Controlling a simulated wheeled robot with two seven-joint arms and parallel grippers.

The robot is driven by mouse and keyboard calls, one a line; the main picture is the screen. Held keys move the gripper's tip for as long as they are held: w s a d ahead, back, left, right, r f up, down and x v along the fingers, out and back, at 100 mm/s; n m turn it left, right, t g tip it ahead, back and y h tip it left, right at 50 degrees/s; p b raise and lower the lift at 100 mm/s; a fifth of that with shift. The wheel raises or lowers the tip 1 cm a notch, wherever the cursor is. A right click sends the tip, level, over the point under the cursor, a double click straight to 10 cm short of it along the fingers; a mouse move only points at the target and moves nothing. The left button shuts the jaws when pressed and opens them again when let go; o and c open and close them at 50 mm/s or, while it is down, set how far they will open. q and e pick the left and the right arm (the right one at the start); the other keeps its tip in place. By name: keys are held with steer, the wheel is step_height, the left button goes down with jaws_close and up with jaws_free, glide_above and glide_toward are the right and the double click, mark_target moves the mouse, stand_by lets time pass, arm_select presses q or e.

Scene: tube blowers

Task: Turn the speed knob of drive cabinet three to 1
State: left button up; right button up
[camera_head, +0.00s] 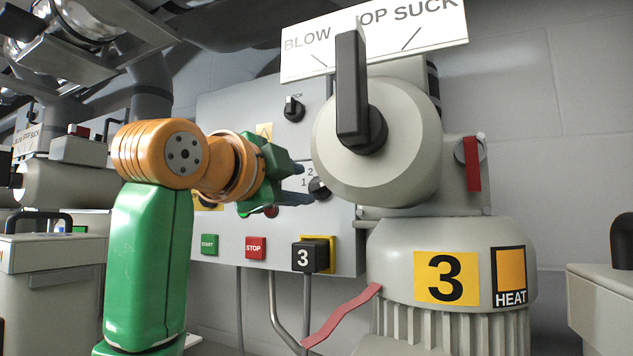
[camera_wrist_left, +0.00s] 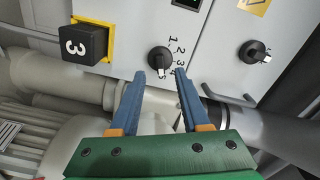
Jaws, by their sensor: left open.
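Drive cabinet three (camera_head: 222,120) is a grey wall box marked by a black block with a white 3 (camera_head: 303,257); the block also shows in the left wrist view (camera_wrist_left: 82,43). Its speed knob (camera_head: 319,187) is small, round and black, with printed numbers beside it. In the left wrist view the knob (camera_wrist_left: 159,60) sits just beyond and between my fingertips. I cannot tell for sure which number its pointer is at. My left gripper (camera_head: 305,184), with blue fingers, is open and empty in front of the knob; it also shows in the left wrist view (camera_wrist_left: 160,74). My right gripper is not in view.
A large blower with a black lever (camera_head: 352,90) and a yellow 3 label (camera_head: 446,278) stands close to the right of the gripper. Another black knob (camera_head: 293,109) is higher on the cabinet. Green start (camera_head: 209,245) and red stop (camera_head: 256,248) buttons lie below.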

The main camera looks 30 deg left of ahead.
mark_target(316, 186)
arm_select(q)
steer(key=w+p, duration=0.1)
steer(key=w, duration=0.3)
steer(key=shift+w+a+p, duration=0.15)
steer(key=shift+w+p, duration=0.2)
steer(key=shift+p, duration=0.05)
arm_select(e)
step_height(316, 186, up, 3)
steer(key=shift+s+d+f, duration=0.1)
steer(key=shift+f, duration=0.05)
arm_select(q)
steer(key=shift+s, duration=0.15)
jaws_close()
